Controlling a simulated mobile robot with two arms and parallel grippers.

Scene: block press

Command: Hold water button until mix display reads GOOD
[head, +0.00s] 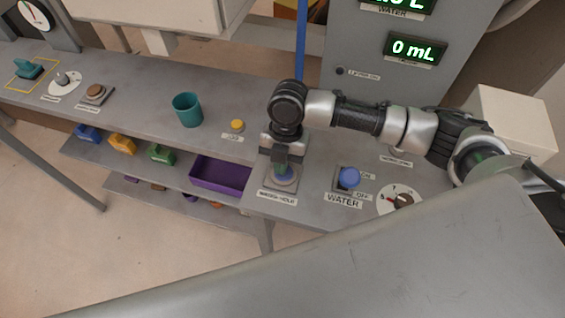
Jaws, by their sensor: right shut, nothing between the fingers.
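A round blue button (286,175) sits in a grey base on the bench, with a label below it that seems to end in "HOLD". My right gripper (281,166) is shut and points down right over this button, covering part of it. I cannot tell whether the fingertips touch or press it. To its right is a blue switch knob (349,178) with ON and OFF marks and a WATER label. A green-lit display (415,49) reads 0 mL. Another display (402,4) above a WATER label is cut off at the top. No reading of GOOD shows. My left gripper is out of view.
A dial (403,200) lies right of the WATER switch. A teal cup (187,110) and a yellow button (237,125) stand on the bench to the left. Purple, green and yellow bins sit on the shelf below. A blue vertical pole (300,40) rises behind my gripper.

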